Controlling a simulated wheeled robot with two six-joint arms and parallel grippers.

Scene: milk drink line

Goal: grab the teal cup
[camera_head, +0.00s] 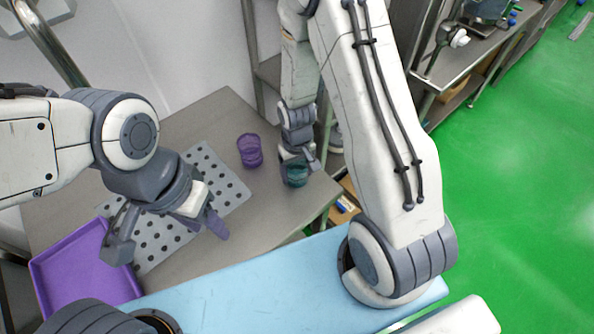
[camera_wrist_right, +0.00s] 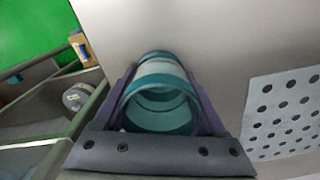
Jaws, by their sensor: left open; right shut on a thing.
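The teal cup (camera_head: 295,175) is at the right end of the grey table in the head view. My right gripper (camera_head: 298,160) reaches down to it and is shut on it. In the right wrist view the teal cup (camera_wrist_right: 160,95) lies between the two fingers of the right gripper (camera_wrist_right: 165,110), its open rim facing the camera. I cannot tell whether its base touches the table. My left gripper (camera_head: 170,238) is open and empty above the perforated plate, well left of the teal cup.
A purple cup (camera_head: 250,150) stands on the table just left of the teal cup. A perforated plate (camera_head: 228,187) lies left of it, and a purple tray (camera_head: 75,270) is at the left front. A light blue surface (camera_head: 270,295) runs along the front. The table (camera_head: 262,215) is bare near the teal cup.

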